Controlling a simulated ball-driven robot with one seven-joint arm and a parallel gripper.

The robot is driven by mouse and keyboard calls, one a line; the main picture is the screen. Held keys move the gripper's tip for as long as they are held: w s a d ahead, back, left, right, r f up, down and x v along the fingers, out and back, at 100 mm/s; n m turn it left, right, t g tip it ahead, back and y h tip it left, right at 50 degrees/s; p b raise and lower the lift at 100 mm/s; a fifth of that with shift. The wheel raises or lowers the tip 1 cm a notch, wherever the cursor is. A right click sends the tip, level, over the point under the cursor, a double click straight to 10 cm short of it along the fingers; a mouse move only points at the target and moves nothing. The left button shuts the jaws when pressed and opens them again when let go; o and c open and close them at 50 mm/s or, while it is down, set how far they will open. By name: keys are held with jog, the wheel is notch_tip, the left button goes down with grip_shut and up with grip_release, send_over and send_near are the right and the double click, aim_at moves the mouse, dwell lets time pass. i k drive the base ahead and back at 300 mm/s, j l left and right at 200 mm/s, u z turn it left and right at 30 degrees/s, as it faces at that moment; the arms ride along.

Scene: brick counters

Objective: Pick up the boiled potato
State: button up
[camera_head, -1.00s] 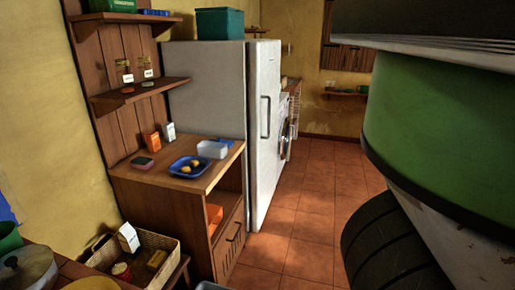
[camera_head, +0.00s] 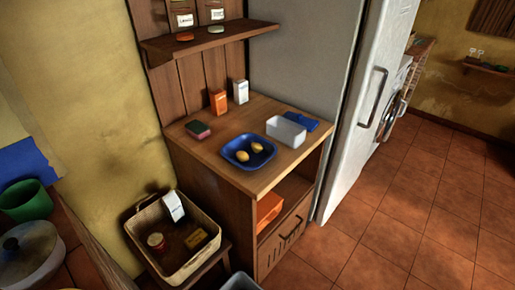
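Two yellow potato-like lumps lie on a blue tray (camera_head: 229,155) on the wooden cabinet top. One lump (camera_head: 242,155) is on the left and the other (camera_head: 257,147) is to its right, slightly farther back. I cannot tell from their look which is the boiled potato. My gripper is not in view.
On the cabinet top (camera_head: 205,156) stand a white container (camera_head: 286,131), a blue cloth-like item (camera_head: 308,121), a sponge (camera_head: 198,130), an orange box (camera_head: 218,102) and a white box (camera_head: 239,91). A basket (camera_head: 150,227) sits at lower left. A fridge (camera_head: 369,95) stands right; tiled floor (camera_head: 410,220) is clear.

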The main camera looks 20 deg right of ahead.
aim_at(256, 147)
jog(key=i+l, duration=0.15)
jog(key=l, duration=0.2)
jog(key=i+l+u, duration=0.2)
jog(key=l, duration=0.25)
jog(key=i+l+u, duration=0.1)
jog(key=l+u, duration=0.15)
jog(key=l, duration=0.2)
jog(key=i+l+u, duration=0.2)
jog(key=l, duration=0.25)
jog(key=k, duration=0.1)
